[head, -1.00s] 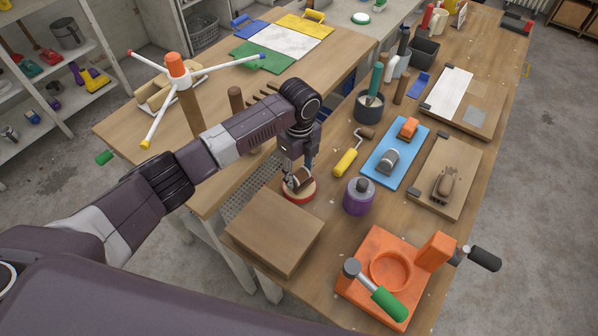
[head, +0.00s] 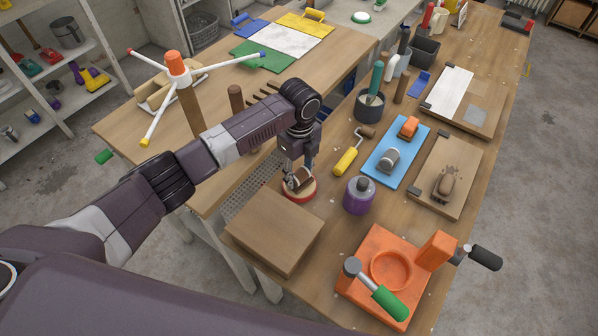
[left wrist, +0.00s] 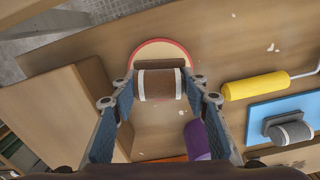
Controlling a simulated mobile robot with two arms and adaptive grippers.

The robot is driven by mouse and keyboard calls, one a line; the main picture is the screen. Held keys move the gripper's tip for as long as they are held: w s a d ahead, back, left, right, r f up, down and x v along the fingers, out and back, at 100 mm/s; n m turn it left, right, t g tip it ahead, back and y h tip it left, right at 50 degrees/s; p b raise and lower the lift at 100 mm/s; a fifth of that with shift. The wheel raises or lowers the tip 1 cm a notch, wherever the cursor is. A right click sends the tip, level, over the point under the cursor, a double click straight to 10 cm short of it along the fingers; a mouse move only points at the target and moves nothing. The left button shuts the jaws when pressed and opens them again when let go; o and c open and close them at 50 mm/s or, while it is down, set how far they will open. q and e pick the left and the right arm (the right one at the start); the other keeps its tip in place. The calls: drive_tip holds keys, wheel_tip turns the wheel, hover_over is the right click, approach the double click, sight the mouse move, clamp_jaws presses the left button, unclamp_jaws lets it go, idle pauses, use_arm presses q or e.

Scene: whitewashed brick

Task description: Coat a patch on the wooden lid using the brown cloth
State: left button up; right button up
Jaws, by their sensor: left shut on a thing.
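My left gripper (head: 299,174) is shut on the brown cloth (head: 301,183), a rolled brown piece with white bands. The cloth also shows between the fingertips in the left wrist view (left wrist: 160,84). It is over a round, shallow, red-rimmed dish (head: 302,200) with a pale inside, seen behind the cloth in the left wrist view (left wrist: 159,47). I cannot tell whether the cloth touches the dish. The wooden lid (head: 272,230) is the plain flat top of a wooden box, just in front of the dish; its surface looks bare. My right gripper is not in view.
A purple jar (head: 359,196) stands right of the dish. A yellow roller (head: 346,162) and a blue board (head: 397,150) lie beyond it. An orange fixture (head: 387,270) with a green handle stands at the front right. A perforated metal strip (head: 250,190) runs left of the dish.

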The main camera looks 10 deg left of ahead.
sight(299, 171)
use_arm(q)
drive_tip(key=shift+f, duration=0.4)
idle(0.7)
drive_tip(key=shift+s+f, duration=0.1)
idle(1.0)
wheel_tip(299, 171, up, 7)
drive_tip(key=p, duration=0.7)
idle(0.5)
idle(0.4)
